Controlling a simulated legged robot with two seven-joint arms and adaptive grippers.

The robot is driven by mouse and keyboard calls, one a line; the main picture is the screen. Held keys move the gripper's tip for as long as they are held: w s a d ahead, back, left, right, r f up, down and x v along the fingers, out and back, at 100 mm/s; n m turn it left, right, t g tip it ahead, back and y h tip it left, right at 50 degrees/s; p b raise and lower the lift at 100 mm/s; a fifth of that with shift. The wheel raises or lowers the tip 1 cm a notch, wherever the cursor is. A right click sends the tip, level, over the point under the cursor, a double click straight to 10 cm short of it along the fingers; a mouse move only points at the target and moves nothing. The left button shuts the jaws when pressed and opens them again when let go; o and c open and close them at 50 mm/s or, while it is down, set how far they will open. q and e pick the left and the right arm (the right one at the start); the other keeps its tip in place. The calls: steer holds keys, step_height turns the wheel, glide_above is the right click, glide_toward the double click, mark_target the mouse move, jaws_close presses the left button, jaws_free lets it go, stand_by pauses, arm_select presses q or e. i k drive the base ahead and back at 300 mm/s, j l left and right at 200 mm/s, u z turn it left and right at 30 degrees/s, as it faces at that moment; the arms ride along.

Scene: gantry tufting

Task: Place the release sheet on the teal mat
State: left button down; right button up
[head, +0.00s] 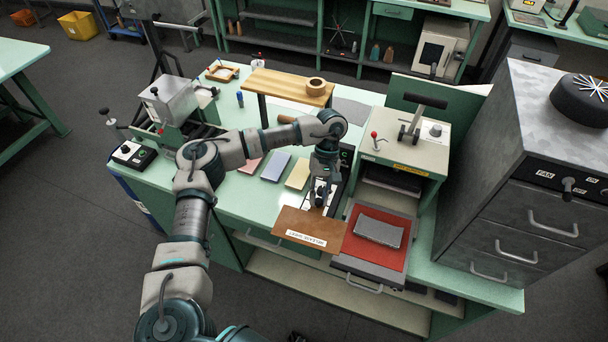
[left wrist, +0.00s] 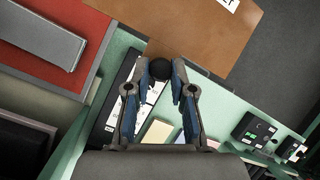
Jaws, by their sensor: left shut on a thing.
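The brown release sheet (head: 300,221), with a white label, hangs level in front of the bench's near edge, beside the press drawer. It also shows at the top of the left wrist view (left wrist: 195,30). My left gripper (head: 319,198) is shut on the black round knob (left wrist: 158,66) at the sheet's edge; its fingers (left wrist: 160,82) close on the knob from both sides. I cannot pick out a separate teal mat; the bench top (head: 245,190) is pale green. My right gripper is not in view.
The press drawer (head: 355,267) is out, with a red pad (head: 389,251) and a grey piece (head: 379,232) on it. The press (head: 405,150) stands behind. Coloured sheets (head: 275,167) lie left of my gripper. A grey cabinet (head: 535,160) stands right.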

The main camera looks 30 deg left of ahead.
mark_target(378, 229)
steer(key=l+u, duration=0.1)
steer(key=l, duration=0.45)
steer(key=k+l+u, duration=0.1)
steer(key=l, duration=1)
steer(key=k+l+u, duration=0.15)
steer(key=l, duration=0.4)
